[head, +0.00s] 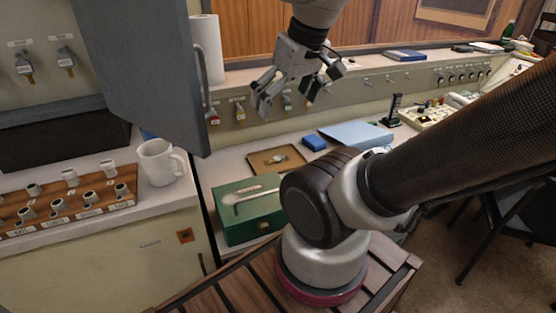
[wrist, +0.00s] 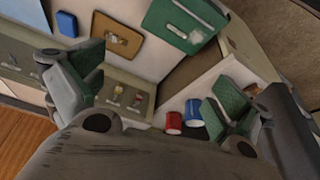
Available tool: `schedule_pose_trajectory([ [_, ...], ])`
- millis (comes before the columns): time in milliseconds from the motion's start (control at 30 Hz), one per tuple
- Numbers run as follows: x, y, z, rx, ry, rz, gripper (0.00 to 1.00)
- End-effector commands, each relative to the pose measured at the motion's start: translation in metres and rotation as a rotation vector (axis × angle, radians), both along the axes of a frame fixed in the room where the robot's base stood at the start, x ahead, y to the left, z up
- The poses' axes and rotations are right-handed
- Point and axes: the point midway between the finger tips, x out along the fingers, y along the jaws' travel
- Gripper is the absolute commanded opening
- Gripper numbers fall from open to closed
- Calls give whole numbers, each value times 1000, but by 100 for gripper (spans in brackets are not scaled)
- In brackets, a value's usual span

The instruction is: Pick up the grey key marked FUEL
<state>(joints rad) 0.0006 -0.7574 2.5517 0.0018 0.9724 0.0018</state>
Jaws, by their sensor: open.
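My gripper (head: 286,98) is open and empty, raised in front of the console panel in the head view. In the wrist view its two fingers stand apart (wrist: 158,82). Keys hang on the panel: one with a red part (head: 213,116), a yellow-tagged one (head: 240,110) and a green one (head: 288,102) behind the fingers. Two more yellow-tagged keys hang at upper left (head: 25,66). In the wrist view small keys (wrist: 117,92) hang between the fingers. No label is readable, so I cannot tell which key is marked FUEL.
A brown tray (head: 258,168) holding a small item lies by a green box (head: 231,222). A grey open door (head: 145,75) stands left of my gripper. A white mug (head: 158,165) is near a wooden rack (head: 45,220). A blue folder (head: 352,134) lies to the right.

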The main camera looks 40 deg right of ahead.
Motion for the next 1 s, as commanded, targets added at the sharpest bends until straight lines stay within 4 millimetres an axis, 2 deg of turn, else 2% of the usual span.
schedule_pose_trajectory([
  [100, 0, 0, 0, 0, 0, 0, 100],
  [267, 0, -4, -5, 0, 26, -21, 71],
  [400, 5, -14, -27, 5, 138, -66, 48],
  [667, 44, -42, -69, 25, 360, -136, 48],
  [867, 85, -71, -113, 23, 466, -4, 48],
  [1000, 114, -94, -154, 22, 513, 181, 48],
])
